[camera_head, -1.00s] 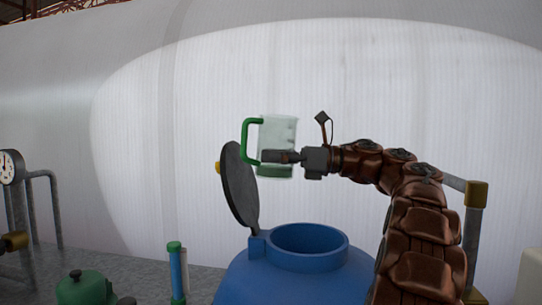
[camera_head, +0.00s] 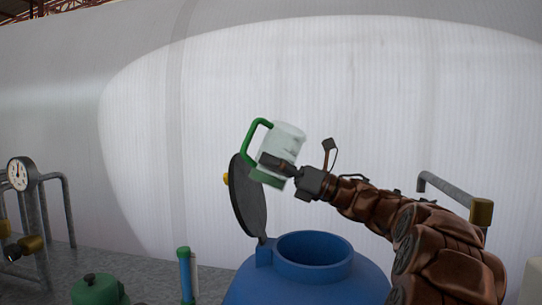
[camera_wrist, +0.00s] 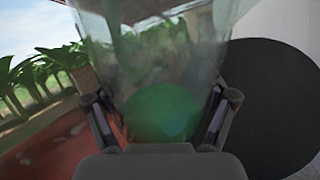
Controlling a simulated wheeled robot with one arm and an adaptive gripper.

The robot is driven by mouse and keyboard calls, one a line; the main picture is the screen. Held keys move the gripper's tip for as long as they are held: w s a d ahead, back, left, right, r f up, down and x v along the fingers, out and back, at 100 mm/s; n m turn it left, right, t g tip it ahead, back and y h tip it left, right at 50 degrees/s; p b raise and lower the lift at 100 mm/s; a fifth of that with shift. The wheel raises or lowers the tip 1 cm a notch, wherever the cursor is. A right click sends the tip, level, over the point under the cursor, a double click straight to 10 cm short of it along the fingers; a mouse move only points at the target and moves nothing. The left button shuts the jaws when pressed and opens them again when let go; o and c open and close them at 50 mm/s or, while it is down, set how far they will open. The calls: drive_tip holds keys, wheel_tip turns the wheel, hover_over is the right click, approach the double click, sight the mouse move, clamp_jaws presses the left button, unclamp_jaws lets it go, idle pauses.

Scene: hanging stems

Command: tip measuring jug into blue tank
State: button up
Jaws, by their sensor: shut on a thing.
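The measuring jug (camera_head: 284,143) is clear, with a green handle on its left and a green base. My gripper (camera_head: 277,165) is shut on its lower body. The jug is tilted, its top leaning right, above the blue tank (camera_head: 305,286). The tank's round opening (camera_head: 314,249) faces up, and its dark lid (camera_head: 247,197) stands open at the left, close to the jug's lower end. In the wrist view the jug (camera_wrist: 150,50) fills the middle, between the two fingers, with its green base nearest. What is inside the jug is not clear.
A green container (camera_head: 97,291) and a blue tube with green cap (camera_head: 186,273) stand left of the tank. A pressure gauge (camera_head: 19,174) and grey pipes are at far left. Another grey pipe (camera_head: 452,190) with a brass end is at right.

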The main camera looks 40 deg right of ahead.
drive_tip(key=shift+a+r+m+t+h+p, duration=0.1)
drive_tip(key=shift+a+r+m+t+p, duration=0.1)
drive_tip(key=shift+m+t+p, duration=0.65)
drive_tip(key=shift+a+r+m+t+h+p, duration=0.15)
drive_tip(key=shift+m+t+p, duration=0.35)
drive_tip(key=shift+p, duration=0.65)
drive_tip(key=shift+a+r+m+t+h+p, duration=0.1)
drive_tip(key=shift+a+r+m+t+p, duration=0.1)
drive_tip(key=shift+m+t+p, duration=0.55)
drive_tip(key=shift+d+f+m+p, duration=0.15)
drive_tip(key=shift+m+p, duration=0.25)
drive_tip(key=shift+p, duration=0.5)
drive_tip(key=m+t+h+p, duration=0.2)
drive_tip(key=m+t+p, duration=0.1)
drive_tip(key=p, duration=0.3)
drive_tip(key=shift+f+m+t+h, duration=0.15)
drive_tip(key=shift+m+t+h, duration=0.2)
drive_tip(key=shift+m, duration=0.15)
drive_tip(key=shift+f+b, duration=0.35)
drive_tip(key=shift+b, duration=0.15)
drive_tip(key=shift+m+t+h+b, duration=0.5)
drive_tip(key=shift+m+b, duration=0.15)
drive_tip(key=shift+m, duration=0.15)
drive_tip(key=shift+f+m, duration=0.1)
drive_tip(key=shift+m, duration=0.2)
